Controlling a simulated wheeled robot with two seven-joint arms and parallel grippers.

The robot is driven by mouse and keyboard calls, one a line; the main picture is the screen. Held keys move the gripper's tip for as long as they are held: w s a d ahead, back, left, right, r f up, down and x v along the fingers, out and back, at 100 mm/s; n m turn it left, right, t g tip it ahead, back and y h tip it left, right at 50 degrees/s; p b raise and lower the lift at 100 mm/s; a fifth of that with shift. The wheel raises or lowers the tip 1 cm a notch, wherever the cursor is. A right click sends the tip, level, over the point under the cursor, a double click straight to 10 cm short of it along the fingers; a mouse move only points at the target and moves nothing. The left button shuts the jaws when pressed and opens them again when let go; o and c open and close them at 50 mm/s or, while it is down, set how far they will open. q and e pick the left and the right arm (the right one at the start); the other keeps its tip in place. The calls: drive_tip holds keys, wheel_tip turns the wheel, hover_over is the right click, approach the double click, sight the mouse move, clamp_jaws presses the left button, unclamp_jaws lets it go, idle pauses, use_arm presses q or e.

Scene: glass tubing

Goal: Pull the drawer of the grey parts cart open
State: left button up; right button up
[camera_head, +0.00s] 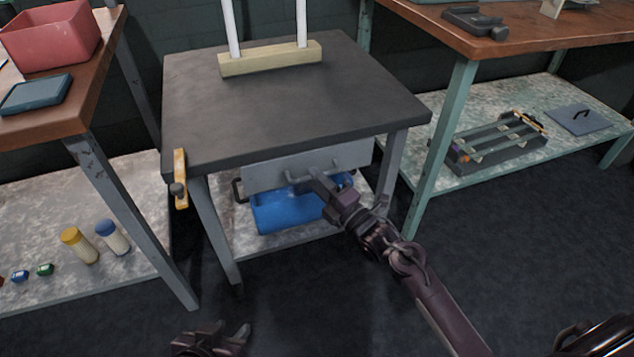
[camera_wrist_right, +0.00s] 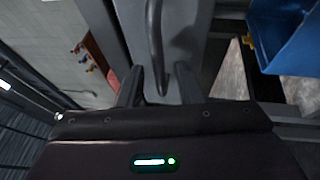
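The grey parts cart (camera_head: 290,108) stands in the middle of the head view. Its drawer (camera_head: 268,176) sits under the dark top, its front close below the top's front edge, and looks closed. A bar handle (camera_head: 296,179) runs across the drawer front; it also shows in the right wrist view (camera_wrist_right: 155,45). My right gripper (camera_head: 318,180) is at the handle. In the wrist view its fingers are apart, with the handle between them and gaps at both sides. My left gripper (camera_head: 226,334) is low at the bottom edge, empty, fingers apart, away from the cart.
A blue bin (camera_head: 285,213) sits on the cart's lower shelf, below the drawer. A wooden block (camera_head: 270,60) with two white tubes stands on the cart top. Workbenches flank the cart at left (camera_head: 75,108) and right (camera_head: 550,50). The dark floor before the cart is clear.

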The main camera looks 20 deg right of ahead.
use_arm(q)
drive_tip(key=shift+w+r, duration=0.2)
drive_tip(key=shift+w, duration=0.05)
use_arm(e)
drive_tip(key=shift+w+a, duration=0.1)
drive_tip(key=shift+w, duration=0.1)
clamp_jaws()
use_arm(q)
drive_tip(key=shift+s, duration=0.1)
use_arm(e)
drive_tip(key=shift+s, duration=0.1)
